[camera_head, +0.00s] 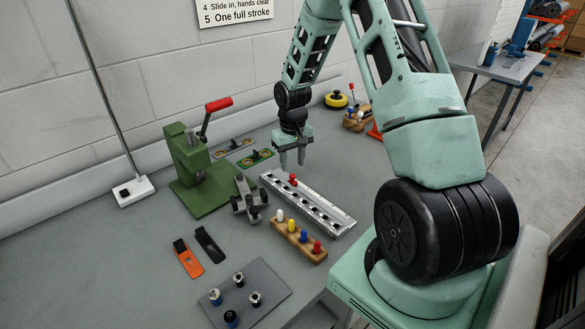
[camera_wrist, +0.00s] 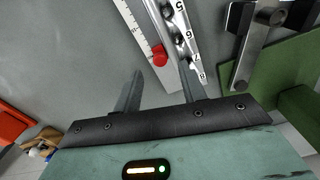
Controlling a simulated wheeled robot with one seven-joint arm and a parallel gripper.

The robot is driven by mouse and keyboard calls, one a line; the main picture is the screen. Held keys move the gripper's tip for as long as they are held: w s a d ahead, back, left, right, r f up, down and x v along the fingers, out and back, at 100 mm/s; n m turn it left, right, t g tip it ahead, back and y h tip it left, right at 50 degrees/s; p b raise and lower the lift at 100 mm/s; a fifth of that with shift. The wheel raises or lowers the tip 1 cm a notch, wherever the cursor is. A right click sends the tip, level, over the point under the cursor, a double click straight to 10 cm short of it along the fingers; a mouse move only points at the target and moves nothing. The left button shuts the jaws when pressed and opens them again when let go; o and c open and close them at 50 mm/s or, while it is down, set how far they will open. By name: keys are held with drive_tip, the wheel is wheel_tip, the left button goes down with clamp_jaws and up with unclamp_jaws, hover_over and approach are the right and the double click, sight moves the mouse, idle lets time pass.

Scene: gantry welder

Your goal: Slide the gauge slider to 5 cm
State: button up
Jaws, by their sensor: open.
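The gauge (camera_head: 325,212) is a long silver rail with holes and a scale, lying on the grey bench. Its red slider knob (camera_head: 292,178) stands near the far end. In the wrist view the red knob (camera_wrist: 160,56) shows just beyond and between my fingertips, and the numbers 5 to 8 (camera_wrist: 196,57) run along the strip beside it. The exact slider reading is unclear. My gripper (camera_head: 291,160) is open and empty, pointing down above the gauge's far end. Its two fingers (camera_wrist: 159,82) are apart, and I see no contact with the knob.
A wooden block with coloured pegs (camera_head: 298,242) lies in front of the gauge. A dark grey fixture (camera_head: 249,198) and a green press with a red handle (camera_head: 195,165) stand to its left. Behind are a green plate (camera_head: 256,159) and a yellow-black disc (camera_head: 336,100).

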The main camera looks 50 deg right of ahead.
sight(293, 175)
drive_tip(key=shift+f, duration=1.9)
